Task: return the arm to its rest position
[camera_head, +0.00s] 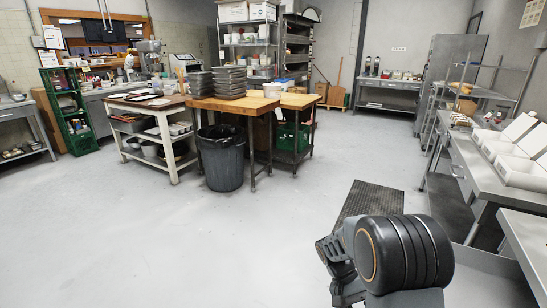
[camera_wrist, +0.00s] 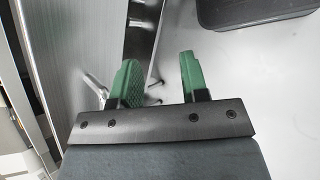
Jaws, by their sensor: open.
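My gripper (camera_wrist: 158,85) shows in the wrist view with its two green fingers apart and nothing between them. Past the fingers are pale floor and metal table legs. In the head view my arm (camera_head: 400,252) shows at the lower right, with a thick black joint in front. The arm appears folded close to my body, beside the steel tables on the right.
A steel table (camera_head: 480,178) with white boxes (camera_head: 520,172) stands close on the right. A dark floor mat (camera_head: 372,200) lies ahead. A black bin (camera_head: 222,158) stands by the wooden-topped table (camera_head: 232,104). The floor at left and centre is clear. A dark edge (camera_wrist: 250,12) shows in the wrist view.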

